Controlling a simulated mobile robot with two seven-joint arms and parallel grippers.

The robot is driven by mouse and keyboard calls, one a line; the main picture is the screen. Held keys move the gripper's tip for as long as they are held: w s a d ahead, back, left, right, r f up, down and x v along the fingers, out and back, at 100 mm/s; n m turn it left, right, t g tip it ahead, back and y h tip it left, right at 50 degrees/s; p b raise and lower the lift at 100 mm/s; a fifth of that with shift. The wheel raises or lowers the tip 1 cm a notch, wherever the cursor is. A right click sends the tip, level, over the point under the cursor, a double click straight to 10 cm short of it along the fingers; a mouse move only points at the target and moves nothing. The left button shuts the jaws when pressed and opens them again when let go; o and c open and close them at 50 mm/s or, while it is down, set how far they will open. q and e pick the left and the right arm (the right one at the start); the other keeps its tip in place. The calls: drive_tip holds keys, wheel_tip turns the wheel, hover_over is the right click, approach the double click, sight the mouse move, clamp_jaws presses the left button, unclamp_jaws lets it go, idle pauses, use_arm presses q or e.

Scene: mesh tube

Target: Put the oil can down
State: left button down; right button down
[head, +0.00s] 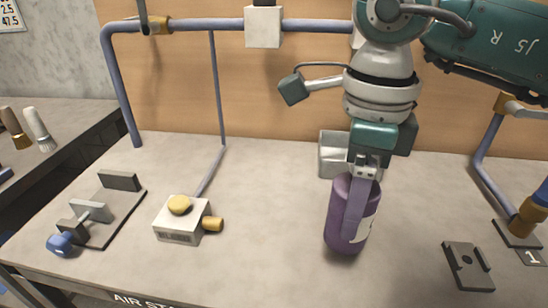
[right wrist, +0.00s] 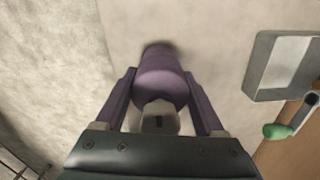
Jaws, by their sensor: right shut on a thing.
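The oil can is a purple cylinder (head: 337,222) with a pale label on its right side, upright or nearly so over the grey worktable (head: 270,235). My right gripper (head: 356,215) reaches down from above and is shut on the can, one finger showing across its front. In the right wrist view the can (right wrist: 161,80) sits between the two purple fingers (right wrist: 160,103). The can's base is at or very near the tabletop; I cannot tell whether it touches. My left gripper is not in view.
A grey open bin (head: 333,155) stands just behind the can. A pale box with a yellow button (head: 180,220) and a blue-handled clamp (head: 95,215) are at left. A dark slotted plate (head: 467,267) lies at right. The table between box and can is clear.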

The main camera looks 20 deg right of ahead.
drive_tip(key=shift+f, duration=2.05)
drive_tip(key=shift+f+b, duration=0.2)
drive_tip(key=shift+b, duration=0.1)
unclamp_jaws()
drive_tip(key=shift+r, duration=0.1)
